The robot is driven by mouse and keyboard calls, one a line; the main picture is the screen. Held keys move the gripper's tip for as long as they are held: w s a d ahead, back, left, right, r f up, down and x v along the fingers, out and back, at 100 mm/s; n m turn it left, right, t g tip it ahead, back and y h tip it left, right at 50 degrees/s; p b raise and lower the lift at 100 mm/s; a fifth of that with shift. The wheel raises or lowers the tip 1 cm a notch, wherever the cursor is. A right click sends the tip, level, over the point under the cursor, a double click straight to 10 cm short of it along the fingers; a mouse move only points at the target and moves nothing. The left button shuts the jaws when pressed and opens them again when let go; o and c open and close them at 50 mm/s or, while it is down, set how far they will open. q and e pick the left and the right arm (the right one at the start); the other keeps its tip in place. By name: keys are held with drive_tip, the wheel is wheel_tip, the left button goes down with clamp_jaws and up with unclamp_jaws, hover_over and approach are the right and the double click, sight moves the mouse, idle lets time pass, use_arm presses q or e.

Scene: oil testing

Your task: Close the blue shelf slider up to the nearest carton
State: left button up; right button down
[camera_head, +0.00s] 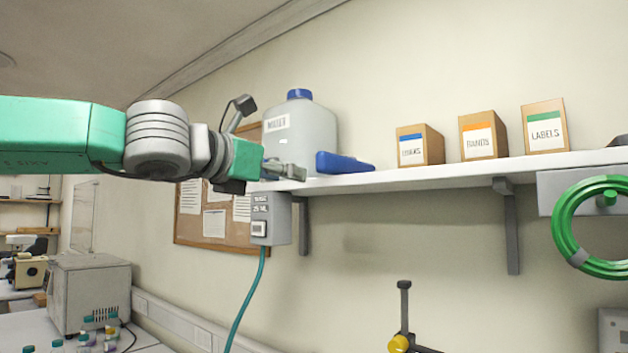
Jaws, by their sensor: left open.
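The blue slider (343,163) lies on the white wall shelf (440,170), towards its left end. Several brown cartons stand upright on the shelf to its right. The nearest carton (420,146) has a blue-striped label, with a bare stretch of shelf between it and the slider. My left gripper (297,172) is open and empty at the shelf's left end, just left of the slider and in front of the white water jug. I cannot tell whether its fingers touch the slider. My right gripper is not in view.
The water jug (312,122) with a blue cap stands behind my gripper. Farther right are an orange-striped carton (483,137) and a green-striped carton (545,128). A grey box (270,219) with a teal cable hangs below the shelf's left end. A green hose coil (565,230) hangs at right.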

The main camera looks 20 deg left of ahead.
use_arm(q)
drive_tip(key=n, duration=0.1)
approach(317, 157)
drive_tip(key=shift+t, duration=0.4)
drive_tip(key=x, duration=0.4)
drive_tip(key=p+x, duration=0.1)
drive_tip(key=x, duration=0.6)
drive_tip(key=shift+w+d+f, duration=0.2)
drive_tip(key=shift+d+f, duration=0.05)
drive_tip(key=shift+d, duration=0.2)
drive_tip(key=shift+w+a, duration=0.1)
drive_tip(key=shift+a, duration=0.05)
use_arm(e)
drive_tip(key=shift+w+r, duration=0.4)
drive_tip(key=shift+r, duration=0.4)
use_arm(q)
drive_tip(key=shift+a, duration=0.15)
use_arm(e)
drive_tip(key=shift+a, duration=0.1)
